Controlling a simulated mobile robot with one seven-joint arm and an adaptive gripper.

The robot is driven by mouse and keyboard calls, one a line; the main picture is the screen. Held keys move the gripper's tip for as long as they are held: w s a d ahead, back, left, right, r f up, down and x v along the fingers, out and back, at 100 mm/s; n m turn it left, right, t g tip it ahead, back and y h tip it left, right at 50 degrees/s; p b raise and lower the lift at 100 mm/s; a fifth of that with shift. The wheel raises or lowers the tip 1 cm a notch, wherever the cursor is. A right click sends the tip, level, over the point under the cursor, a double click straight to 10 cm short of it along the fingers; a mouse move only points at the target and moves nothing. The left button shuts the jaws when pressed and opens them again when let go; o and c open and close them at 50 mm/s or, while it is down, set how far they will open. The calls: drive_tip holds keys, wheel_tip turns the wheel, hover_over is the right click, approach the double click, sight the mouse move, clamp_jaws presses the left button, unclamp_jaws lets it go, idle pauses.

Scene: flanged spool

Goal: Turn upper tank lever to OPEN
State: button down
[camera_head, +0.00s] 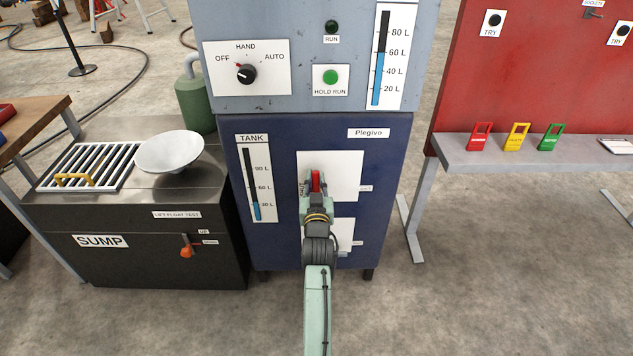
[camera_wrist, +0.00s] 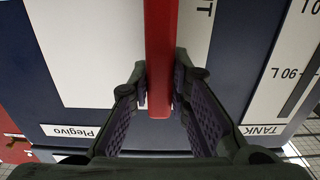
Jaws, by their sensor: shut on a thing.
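The upper tank lever (camera_head: 316,181) is a red bar in front of the upper white plate (camera_head: 345,168) on the dark blue tank cabinet. It stands about upright in the head view. In the wrist view the red lever (camera_wrist: 159,60) runs down from the top edge and ends between my fingers. My gripper (camera_head: 316,194) is at the lever and shut on it, with one finger on each side; it also fills the lower part of the wrist view (camera_wrist: 160,100). My arm hides most of the lower plate (camera_head: 345,235) and part of the upper plate's lettering.
A grey panel with a selector knob (camera_head: 246,74) and green button (camera_head: 330,77) is above. The sump unit (camera_head: 130,240) with an orange lever (camera_head: 186,247) stands left. A grey bench (camera_head: 520,165) with coloured tags stands right. Floor between cabinet and bench is clear.

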drive_tip(key=shift+r, duration=0.15)
drive_tip(key=c, duration=1.5)
unclamp_jaws()
drive_tip(key=s, duration=1.2)
